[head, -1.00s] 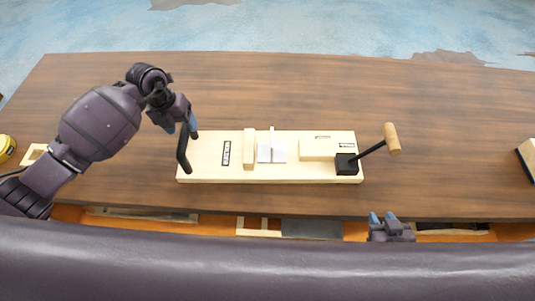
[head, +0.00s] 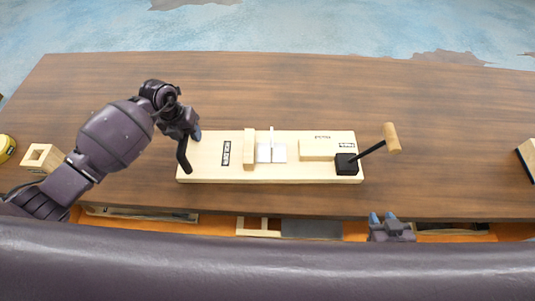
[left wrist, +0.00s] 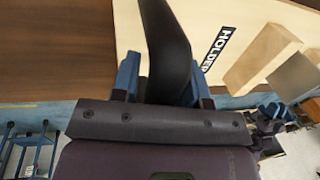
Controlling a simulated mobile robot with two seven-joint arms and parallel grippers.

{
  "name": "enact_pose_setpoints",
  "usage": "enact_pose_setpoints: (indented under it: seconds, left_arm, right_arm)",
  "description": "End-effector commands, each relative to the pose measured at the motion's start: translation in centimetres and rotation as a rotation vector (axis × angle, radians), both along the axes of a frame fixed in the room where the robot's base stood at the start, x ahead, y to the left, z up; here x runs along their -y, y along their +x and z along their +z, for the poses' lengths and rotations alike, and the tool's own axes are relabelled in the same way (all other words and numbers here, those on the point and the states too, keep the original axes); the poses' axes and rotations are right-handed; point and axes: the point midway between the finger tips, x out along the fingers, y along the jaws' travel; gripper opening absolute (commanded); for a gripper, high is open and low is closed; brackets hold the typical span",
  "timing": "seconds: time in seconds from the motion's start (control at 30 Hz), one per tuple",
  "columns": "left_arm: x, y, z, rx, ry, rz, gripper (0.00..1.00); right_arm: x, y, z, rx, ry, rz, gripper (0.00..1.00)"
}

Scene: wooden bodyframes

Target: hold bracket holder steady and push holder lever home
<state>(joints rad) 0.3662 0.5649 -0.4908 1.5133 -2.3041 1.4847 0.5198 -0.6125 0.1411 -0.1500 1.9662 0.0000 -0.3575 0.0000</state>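The bracket holder is a pale wooden board (head: 205,172) lying on the table, labelled HOLDER in the left wrist view (left wrist: 218,48). A curved black handle (head: 183,155) stands at its left end. The holder lever, a black rod with a wooden grip (head: 391,138), rises from a black block (head: 346,164) at the right end and leans right. My left gripper (head: 192,133) is at the black handle. In the left wrist view its blue fingers stand apart on either side of the handle (left wrist: 168,50). My right gripper (head: 382,217) is open and empty at the table's front edge.
A white bracket piece (head: 271,152) sits between wooden blocks on the board. A hollow wooden block (head: 42,157) and a yellow round object (head: 6,147) lie at the left. A dark-edged wooden item (head: 527,158) is at the far right. The table behind the board is clear.

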Motion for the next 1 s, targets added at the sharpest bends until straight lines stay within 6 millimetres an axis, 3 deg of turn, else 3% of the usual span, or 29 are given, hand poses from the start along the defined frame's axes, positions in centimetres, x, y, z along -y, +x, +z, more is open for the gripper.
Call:
enact_pose_setpoints:
  seconds: [0.03, 0.27, 1.0]
  left_arm:
    - [0.00, 0.00, 0.01, 0.000, 0.000, 0.000, 0.33]
    - [-0.01, 0.01, 0.03, 0.000, 0.000, 0.000, 0.00]
    - [0.47, 0.16, 0.21, 0.004, -0.004, 0.000, 0.00]
  right_arm:
    - [0.00, 0.00, 0.00, 0.000, 0.000, 0.000, 0.34]
    - [0.00, 0.00, 0.00, 0.000, 0.000, 0.000, 0.34]
    - [0.00, 0.00, 0.00, 0.000, 0.000, 0.000, 0.34]
